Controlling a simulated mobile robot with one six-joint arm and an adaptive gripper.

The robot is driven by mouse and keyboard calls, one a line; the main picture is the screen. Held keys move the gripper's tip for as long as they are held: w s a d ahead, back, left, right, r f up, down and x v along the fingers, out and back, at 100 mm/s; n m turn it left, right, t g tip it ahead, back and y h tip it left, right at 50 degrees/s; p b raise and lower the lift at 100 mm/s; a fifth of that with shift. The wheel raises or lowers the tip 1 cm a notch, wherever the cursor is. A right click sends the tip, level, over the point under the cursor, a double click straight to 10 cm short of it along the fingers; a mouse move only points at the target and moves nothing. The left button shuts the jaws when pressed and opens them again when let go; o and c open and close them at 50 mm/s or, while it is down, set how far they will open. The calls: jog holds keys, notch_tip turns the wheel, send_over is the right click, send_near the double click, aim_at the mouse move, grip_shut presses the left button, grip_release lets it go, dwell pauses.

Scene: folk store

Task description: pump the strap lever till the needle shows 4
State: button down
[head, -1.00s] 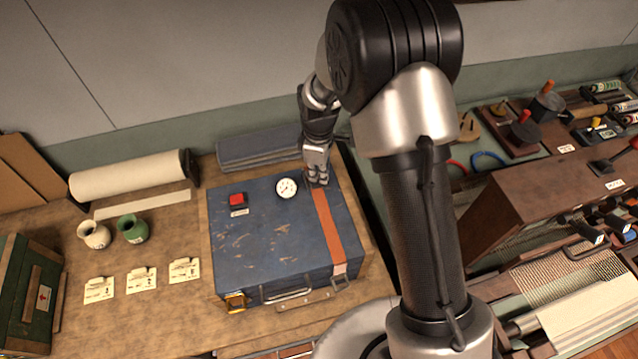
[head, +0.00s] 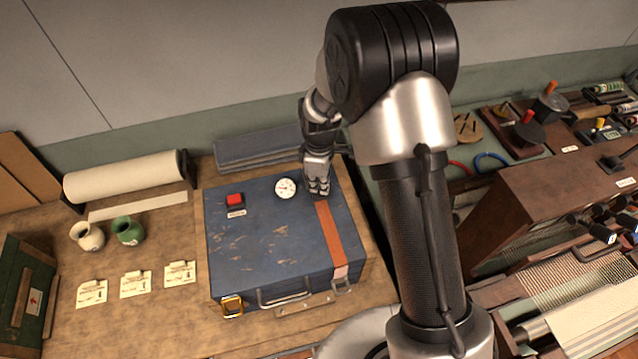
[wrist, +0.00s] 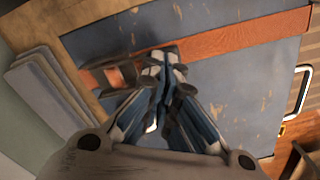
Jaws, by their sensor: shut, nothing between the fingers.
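A worn blue case (head: 270,245) lies shut on the bench, with an orange-brown strap (head: 331,237) running across its right side. A round white gauge (head: 285,188) sits on the lid near the back; its needle is too small to read. My gripper (head: 319,190) is shut and empty at the back end of the strap, right of the gauge. In the wrist view my fingertips (wrist: 165,58) are together beside the strap (wrist: 220,40), over or close to a blurred dark piece. That piece may be the lever; I cannot tell whether I touch it. The gauge is mostly hidden there.
A red button (head: 235,199) is on the lid's left side. A yellow latch (head: 232,306) and a handle (head: 284,297) are on the case front. Grey folded cloth (head: 257,147) lies behind.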

jog(key=shift+r, duration=0.15)
notch_tip(320, 180, up, 9)
jog(key=p, duration=0.5)
dwell(0.8)
jog(key=shift+w+f+m+b, duration=0.2)
jog(key=shift+f+m+b, duration=0.8)
jog(key=shift+m+b, duration=0.4)
jog(key=shift+w+f+m+b, duration=0.2)
jog(key=shift+f+m+b, duration=0.9)
jog(key=shift+m, duration=0.5)
